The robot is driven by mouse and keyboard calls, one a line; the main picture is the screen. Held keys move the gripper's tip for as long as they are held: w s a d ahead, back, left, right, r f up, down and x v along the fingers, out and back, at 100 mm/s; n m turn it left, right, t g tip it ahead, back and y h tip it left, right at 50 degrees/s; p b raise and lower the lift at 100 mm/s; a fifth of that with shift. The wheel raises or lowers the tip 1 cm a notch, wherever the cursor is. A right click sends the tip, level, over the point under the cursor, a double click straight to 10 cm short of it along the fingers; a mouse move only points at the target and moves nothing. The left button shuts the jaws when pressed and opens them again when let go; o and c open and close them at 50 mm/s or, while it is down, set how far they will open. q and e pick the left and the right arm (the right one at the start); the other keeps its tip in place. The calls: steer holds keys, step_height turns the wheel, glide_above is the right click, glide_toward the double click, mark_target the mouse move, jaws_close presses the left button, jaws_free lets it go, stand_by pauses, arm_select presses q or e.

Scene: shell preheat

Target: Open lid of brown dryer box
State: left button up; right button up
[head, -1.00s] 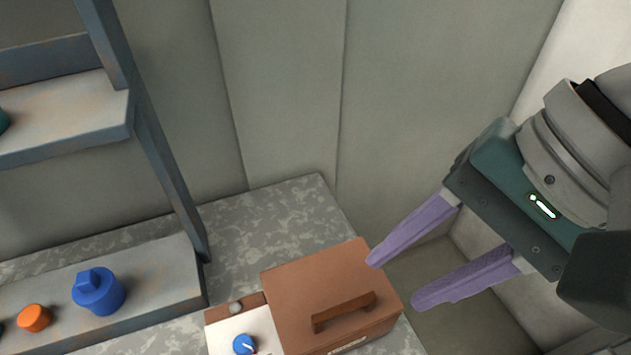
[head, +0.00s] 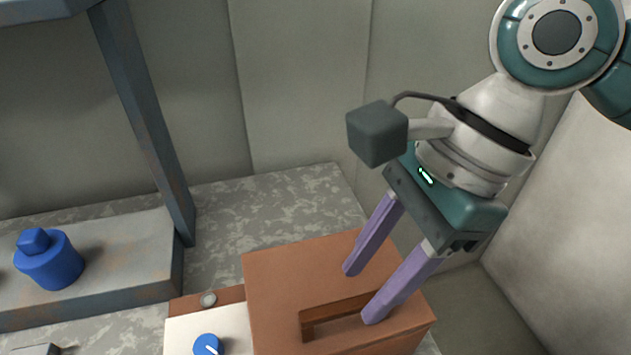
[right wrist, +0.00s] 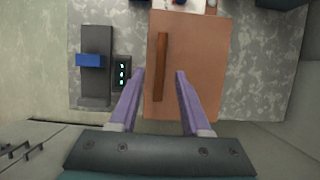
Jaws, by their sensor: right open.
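The brown dryer box (head: 278,275) stands at the lower middle of the head view, its lid shut. A darker brown bar handle (head: 322,318) lies on the lid. A white panel with a blue knob (head: 207,345) adjoins its left side. My right gripper (head: 361,294) is open and empty over the lid, its purple fingers pointing down. In the right wrist view the box (right wrist: 205,50) and handle (right wrist: 161,62) lie ahead, and the gripper (right wrist: 160,73) has one finger to each side of the handle's line. I cannot tell whether they touch it. My left gripper is out of view.
A blue capped container (head: 48,262) stands on the lower shelf (head: 120,275) at left, with a shelf post (head: 150,130) beside it. A dark device with a blue part (right wrist: 92,60) lies beside the box in the right wrist view. Walls close the back and right.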

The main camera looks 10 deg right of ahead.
steer(key=shift+x, duration=1.1)
steer(key=shift+c, duration=0.2)
jaws_close()
stand_by(0.5)
